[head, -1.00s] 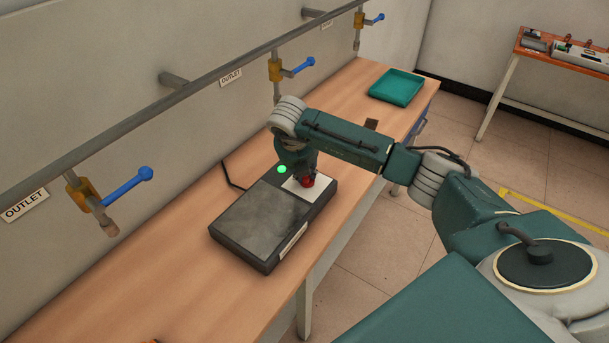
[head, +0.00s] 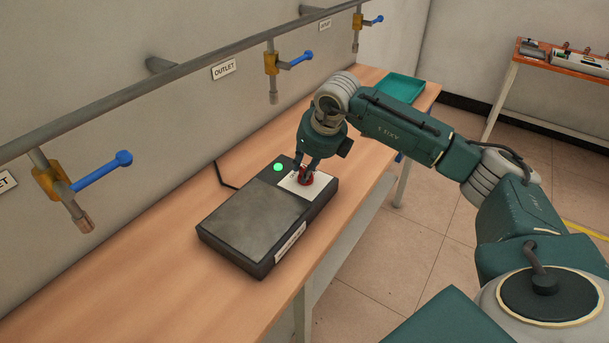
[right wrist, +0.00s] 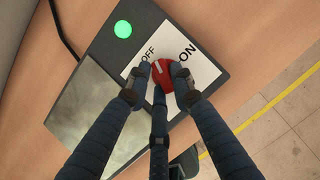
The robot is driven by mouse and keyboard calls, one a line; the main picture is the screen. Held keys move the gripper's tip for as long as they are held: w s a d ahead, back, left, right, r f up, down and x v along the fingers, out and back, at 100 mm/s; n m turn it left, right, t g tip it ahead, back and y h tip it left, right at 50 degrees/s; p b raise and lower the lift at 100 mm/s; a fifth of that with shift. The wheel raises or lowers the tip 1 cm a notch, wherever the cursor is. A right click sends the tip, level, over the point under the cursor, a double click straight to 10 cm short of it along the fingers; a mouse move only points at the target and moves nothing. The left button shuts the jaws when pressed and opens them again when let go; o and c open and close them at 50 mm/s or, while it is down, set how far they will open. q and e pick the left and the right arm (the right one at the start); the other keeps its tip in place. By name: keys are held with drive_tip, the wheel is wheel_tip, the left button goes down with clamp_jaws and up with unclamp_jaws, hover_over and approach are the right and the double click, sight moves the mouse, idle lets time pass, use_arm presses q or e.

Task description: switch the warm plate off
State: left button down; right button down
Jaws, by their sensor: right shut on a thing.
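The warm plate (head: 262,222) is a dark flat box with a grey top, lying on the wooden bench. A green light (head: 278,167) glows at its far end, and it also shows in the right wrist view (right wrist: 123,29). A red knob (head: 305,178) sits on a white panel beside the light. In the right wrist view the red knob (right wrist: 163,78) has a pale pointer mark, with "OFF" to its left and "ON" to its right. My right gripper (right wrist: 162,84) is shut on the knob from above, its fingers around it. My left gripper is not in view.
Pipes with blue-handled outlet valves (head: 285,62) run along the wall behind the bench. A green tray (head: 402,88) lies at the bench's far end. A black cable (head: 222,176) lies behind the plate. The near bench top (head: 150,285) is clear.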

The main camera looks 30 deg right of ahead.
drive_tip(key=shift+d+r+n+y+b, duration=0.15)
drive_tip(key=shift+n+y+b, duration=0.55)
drive_tip(key=shift+n, duration=1.3)
drive_tip(key=c, duration=1.5)
unclamp_jaws()
drive_tip(key=v, duration=1.2)
drive_tip(key=shift+w+d, duration=0.15)
drive_tip(key=shift+w, duration=0.05)
